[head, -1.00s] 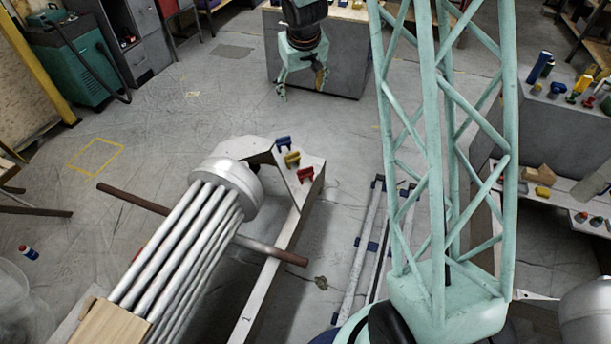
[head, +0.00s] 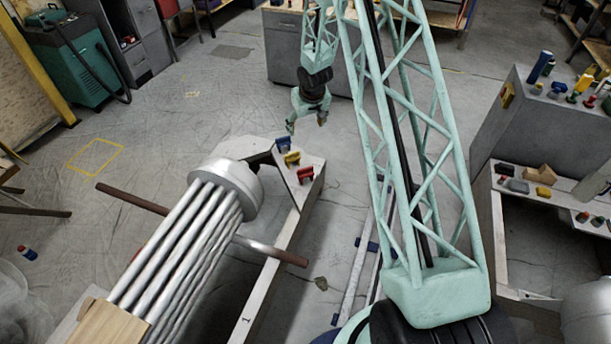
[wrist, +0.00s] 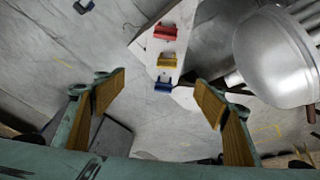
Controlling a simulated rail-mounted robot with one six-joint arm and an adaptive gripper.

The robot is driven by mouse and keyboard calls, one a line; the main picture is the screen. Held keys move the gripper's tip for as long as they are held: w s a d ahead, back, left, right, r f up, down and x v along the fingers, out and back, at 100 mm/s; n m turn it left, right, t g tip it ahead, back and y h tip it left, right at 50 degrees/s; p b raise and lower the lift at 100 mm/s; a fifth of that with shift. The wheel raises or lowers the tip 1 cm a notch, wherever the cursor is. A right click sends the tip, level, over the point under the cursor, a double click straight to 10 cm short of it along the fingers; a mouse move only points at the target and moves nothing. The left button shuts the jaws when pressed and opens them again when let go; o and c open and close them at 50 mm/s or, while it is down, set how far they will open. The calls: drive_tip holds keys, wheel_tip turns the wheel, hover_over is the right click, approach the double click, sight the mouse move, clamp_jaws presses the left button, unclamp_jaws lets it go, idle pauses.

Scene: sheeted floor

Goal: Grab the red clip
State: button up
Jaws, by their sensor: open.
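The red clip (head: 305,175) stands on the pale end of a beam (head: 262,284), in a row with a yellow clip (head: 292,159) and a blue clip (head: 283,144). My gripper (head: 306,127) hangs above and beyond the row in the head view, apart from all three clips. In the wrist view the red clip (wrist: 165,32) is the farthest up the picture, above the yellow clip (wrist: 167,60) and the blue clip (wrist: 164,84). My gripper (wrist: 160,90) is open and empty there, its two tan finger pads wide apart on either side.
A bundle of metal tubes with a round silver cap (head: 232,181) lies left of the clips. A brown rod (head: 150,205) crosses under it. Grey cabinets (head: 545,120) with tools stand at the right. The floor beyond the clips is clear.

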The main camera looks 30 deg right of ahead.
approach(306, 169)
drive_tip(key=r, duration=0.2)
drive_tip(key=shift+s+d+r+y+b, duration=0.25)
drive_tip(key=shift+d+r+y+b, duration=0.05)
drive_tip(key=shift+d+y, duration=0.1)
drive_tip(key=shift+b+x, duration=0.8)
drive_tip(key=shift+x, duration=3.5)
drive_tip(key=shift+a, duration=0.1)
drive_tip(key=shift+s+b+x, duration=0.2)
drive_tip(key=shift+b+x, duration=0.45)
drive_tip(key=shift+x, duration=2)
